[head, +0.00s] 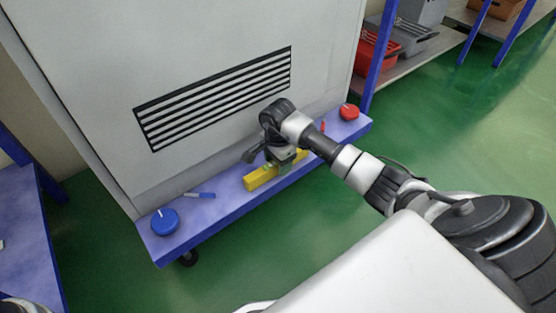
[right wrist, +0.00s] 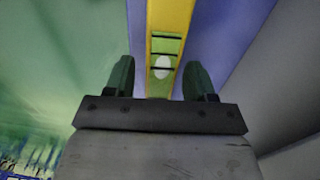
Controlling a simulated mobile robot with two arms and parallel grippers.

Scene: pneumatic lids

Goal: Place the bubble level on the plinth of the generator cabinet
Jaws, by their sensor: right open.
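The yellow bubble level (head: 260,177) lies flat on the blue plinth (head: 215,212) of the white generator cabinet (head: 215,50), lengthwise along the ledge. My right gripper (head: 284,163) is over the level's middle and hides part of it. In the right wrist view the open fingers (right wrist: 160,80) stand one on each side of the level (right wrist: 168,20), with its green vial and pale bubble between them. A gap shows beside the fingers. I cannot tell how far down they reach. My left gripper does not show.
On the plinth are a blue round lid (head: 165,222) and a blue marker (head: 200,195) to the left, and a red round lid (head: 349,112) at the right end. A blue-framed shelf (head: 380,60) with bins stands at the right. The green floor in front is clear.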

